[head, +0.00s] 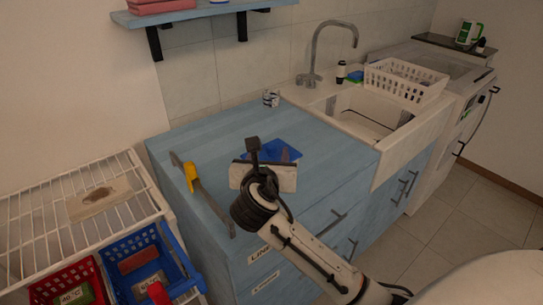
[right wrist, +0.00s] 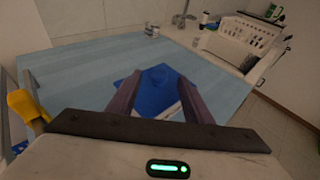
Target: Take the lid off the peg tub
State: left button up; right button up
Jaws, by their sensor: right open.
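In the right wrist view the blue object (right wrist: 159,82) lies ahead, between the two dark fingers of my right gripper (right wrist: 158,88). My left gripper is not in view.
A small patterned cup (head: 271,98) stands at the back of the counter. A yellow item (head: 190,176) hangs on the rail at the left edge. The sink with a white basket (head: 402,80) is at right; a drying rack and laundry baskets (head: 148,262) are at left.

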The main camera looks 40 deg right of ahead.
aim_at(272, 150)
jog(key=shift+x, duration=1.25)
jog(key=c, duration=1.2)
